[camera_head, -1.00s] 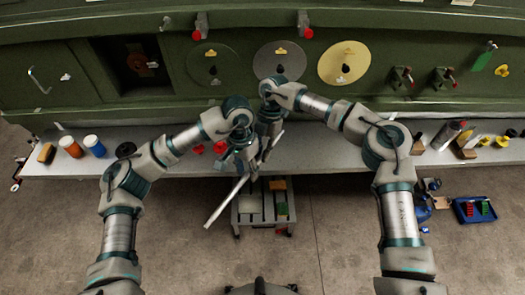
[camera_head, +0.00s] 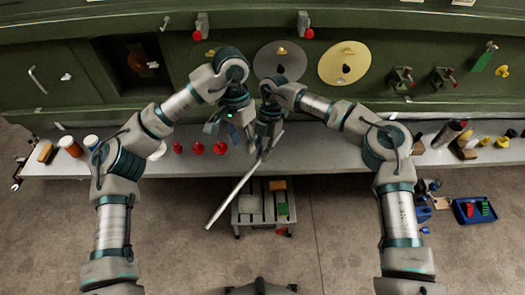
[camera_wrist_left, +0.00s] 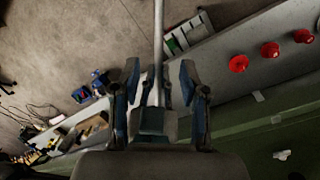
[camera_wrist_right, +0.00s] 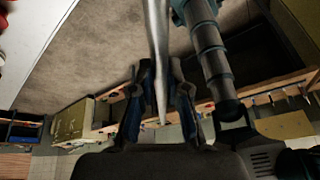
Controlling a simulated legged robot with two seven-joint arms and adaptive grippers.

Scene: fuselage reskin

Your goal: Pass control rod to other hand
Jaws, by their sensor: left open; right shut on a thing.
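The control rod (camera_head: 232,196) is a long, thin, light grey bar. It slants from the right gripper down and left in the head view, over the floor. My right gripper (camera_head: 266,146) is shut on its upper part. The rod (camera_wrist_right: 157,45) runs between the right fingers (camera_wrist_right: 160,88) in the right wrist view. My left gripper (camera_head: 222,126) is open, just left of the right gripper and apart from the rod in the head view. In the left wrist view the rod (camera_wrist_left: 158,30) runs down toward the gap between the open left fingers (camera_wrist_left: 160,88); its depth there is unclear.
A long grey shelf (camera_head: 330,160) runs below the green fuselage panel (camera_head: 230,22). Several red knobs (camera_head: 220,148) sit on the shelf left of the grippers. A small cart (camera_head: 262,212) stands below. A blue tray (camera_head: 474,210) lies on the floor at right.

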